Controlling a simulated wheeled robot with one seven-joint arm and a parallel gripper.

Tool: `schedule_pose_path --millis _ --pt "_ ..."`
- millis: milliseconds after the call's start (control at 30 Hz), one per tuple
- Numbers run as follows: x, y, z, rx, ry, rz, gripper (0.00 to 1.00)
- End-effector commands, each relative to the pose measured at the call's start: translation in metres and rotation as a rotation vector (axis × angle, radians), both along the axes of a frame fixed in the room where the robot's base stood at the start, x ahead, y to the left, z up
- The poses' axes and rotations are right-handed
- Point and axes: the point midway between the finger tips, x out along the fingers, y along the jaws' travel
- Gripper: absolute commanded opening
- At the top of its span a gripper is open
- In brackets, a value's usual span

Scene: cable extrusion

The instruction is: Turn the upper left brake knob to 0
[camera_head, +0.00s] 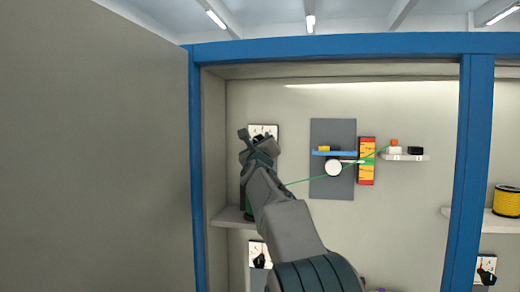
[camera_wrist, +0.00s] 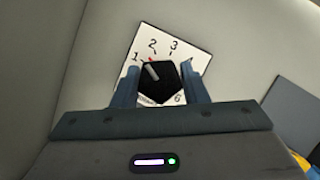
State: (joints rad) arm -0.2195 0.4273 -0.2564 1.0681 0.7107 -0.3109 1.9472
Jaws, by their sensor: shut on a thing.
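The upper left brake knob (camera_wrist: 165,84) is black with a red pointer mark, on a white dial plate (camera_wrist: 187,47) with black numbers. In the wrist view the red mark points up-left, between 1 and 2. Numbers 1, 2, 3 and 6 show; the lower left part of the dial is hidden, and I cannot see a 0. My gripper (camera_wrist: 161,75) is shut on the knob, one blue-grey finger on each side. In the head view the same dial plate (camera_head: 265,129) shows just behind my gripper (camera_head: 249,138), which hides the knob.
A grey panel (camera_head: 331,119) with a white roller (camera_head: 333,168) is to the right, and a green cable (camera_head: 305,180) runs across it. A shelf (camera_head: 230,218) lies below my gripper. Other dials are at lower left (camera_head: 258,248) and lower right (camera_head: 486,264). Blue posts (camera_head: 470,165) frame the bay.

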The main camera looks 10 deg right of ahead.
Motion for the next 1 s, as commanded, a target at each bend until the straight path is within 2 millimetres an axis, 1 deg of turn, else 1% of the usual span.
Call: schedule_pose_path --millis 33,700,1000 --pt "-0.0008 -0.0023 -0.0008 -0.038 0.013 -0.002 0.17" --pt "-0.0008 -0.0020 0.0071 -0.626 0.260 -0.001 0.17" --pt "-0.0005 -0.0017 0.0067 -0.840 0.348 -0.001 0.17"
